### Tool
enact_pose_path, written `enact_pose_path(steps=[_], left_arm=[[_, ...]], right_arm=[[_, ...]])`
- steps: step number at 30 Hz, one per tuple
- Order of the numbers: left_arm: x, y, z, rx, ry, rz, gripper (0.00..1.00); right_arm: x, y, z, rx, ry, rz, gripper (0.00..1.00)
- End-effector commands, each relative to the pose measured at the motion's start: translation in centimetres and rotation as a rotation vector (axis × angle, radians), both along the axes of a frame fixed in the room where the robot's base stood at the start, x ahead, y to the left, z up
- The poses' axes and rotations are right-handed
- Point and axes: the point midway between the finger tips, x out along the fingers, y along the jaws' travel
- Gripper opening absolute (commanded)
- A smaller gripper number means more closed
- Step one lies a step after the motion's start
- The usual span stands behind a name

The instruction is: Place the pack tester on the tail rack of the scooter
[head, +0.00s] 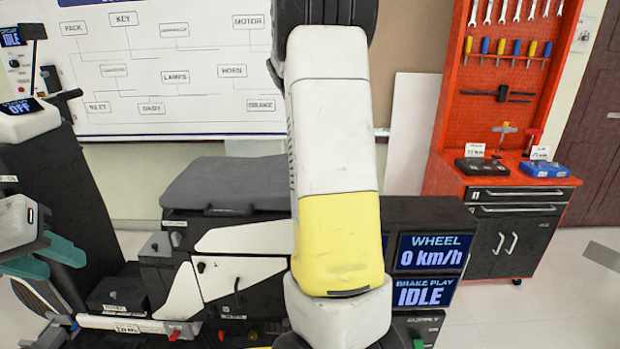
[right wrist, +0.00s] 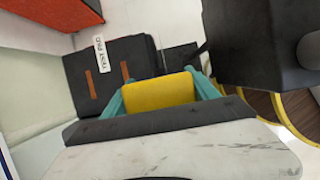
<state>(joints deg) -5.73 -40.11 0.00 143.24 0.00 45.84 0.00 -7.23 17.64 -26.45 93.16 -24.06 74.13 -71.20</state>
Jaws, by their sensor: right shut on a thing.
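The scooter's dark grey seat (head: 225,185) and white side panel (head: 238,275) show in the middle of the head view. The tail rack cannot be made out; my right arm covers much of the area right of the seat. My right gripper (right wrist: 160,93) shows in the right wrist view, its teal fingers shut on a yellow block (right wrist: 160,90), probably the pack tester, seen only in part. My right gripper is hidden in the head view. My left gripper (head: 45,260) is at the left edge of the head view, its teal fingers apart and empty.
A red tool cabinet (head: 505,180) stands at the right. Wheel and brake displays (head: 433,252) stand right of my arm. A labelled dark tray (right wrist: 112,70) with orange strips shows in the right wrist view.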

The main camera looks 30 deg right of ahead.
Motion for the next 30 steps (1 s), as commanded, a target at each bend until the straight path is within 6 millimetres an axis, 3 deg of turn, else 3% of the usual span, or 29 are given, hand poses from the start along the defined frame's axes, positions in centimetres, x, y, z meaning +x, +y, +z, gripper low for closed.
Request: enact_pose_path(steps=[5, 18, 28, 30], left_arm=[[0.0, 0.0, 0.0, 0.0, 0.0, 0.0, 0.36], [0.0, 0.0, 0.0, 0.0, 0.0, 0.0, 0.36], [0.0, 0.0, 0.0, 0.0, 0.0, 0.0, 0.36], [0.0, 0.0, 0.0, 0.0, 0.0, 0.0, 0.36]], right_arm=[[1.5, -1.8, -1.0, -0.002, -0.001, -0.004, 0.14], [8.7, -10.3, -2.0, -0.003, -0.002, -0.003, 0.14], [10.3, -12.1, -2.1, 0.0, -0.003, -0.001, 0.14], [10.4, -12.1, -2.8, 0.001, 0.0, 0.0, 0.14]])
